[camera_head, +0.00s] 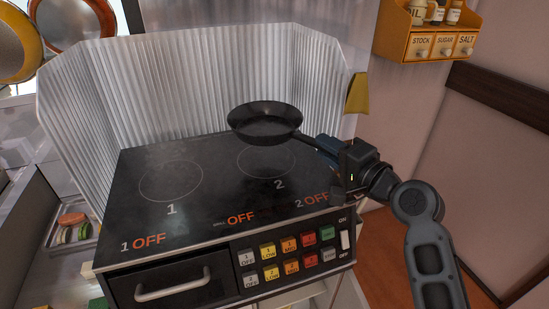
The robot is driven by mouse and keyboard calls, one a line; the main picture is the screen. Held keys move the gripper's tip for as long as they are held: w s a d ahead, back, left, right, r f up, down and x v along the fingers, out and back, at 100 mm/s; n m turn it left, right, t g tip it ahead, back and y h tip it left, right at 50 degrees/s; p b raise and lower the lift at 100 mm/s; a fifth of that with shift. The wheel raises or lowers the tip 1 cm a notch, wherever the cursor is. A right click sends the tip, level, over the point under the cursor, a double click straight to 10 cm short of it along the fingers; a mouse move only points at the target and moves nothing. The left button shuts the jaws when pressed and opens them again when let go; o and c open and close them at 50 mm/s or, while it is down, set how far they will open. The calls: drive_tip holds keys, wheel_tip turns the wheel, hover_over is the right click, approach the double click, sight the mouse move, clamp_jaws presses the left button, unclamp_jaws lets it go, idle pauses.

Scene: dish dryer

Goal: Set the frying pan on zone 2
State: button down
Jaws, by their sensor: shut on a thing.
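A black frying pan (264,121) is held roughly level over the back right part of the black cooktop (215,200). The ring of zone 2 (268,168) shows below and a little in front of the pan. The pan appears to be above the surface; the exact gap is hard to tell. Its handle (312,147) points right and toward me. My gripper (328,150) is shut on the handle at the right of the cooktop. The fingertips are partly hidden by the gripper body. The ring of zone 1 (171,181) is empty.
A corrugated metal splash guard (190,85) stands behind and beside the cooktop. A yellow thing (357,94) sits at its right edge, near my arm. Coloured buttons (289,256) and a drawer handle (172,284) are in front. A spice shelf (425,35) hangs at the upper right.

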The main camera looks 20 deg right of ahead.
wheel_tip(320, 180, down, 9)
drive_tip(key=shift+f+b, duration=0.15)
drive_tip(key=shift+b, duration=0.75)
drive_tip(key=shift+f, duration=0.1)
drive_tip(key=shift+f, duration=0.1)
drive_tip(key=c, duration=0.9)
unclamp_jaws()
drive_tip(key=shift+s, duration=0.15)
drive_tip(key=b+v, duration=0.1)
drive_tip(key=v, duration=1)
drive_tip(key=shift+s+d, duration=0.1)
drive_tip(key=shift+s, duration=0.25)
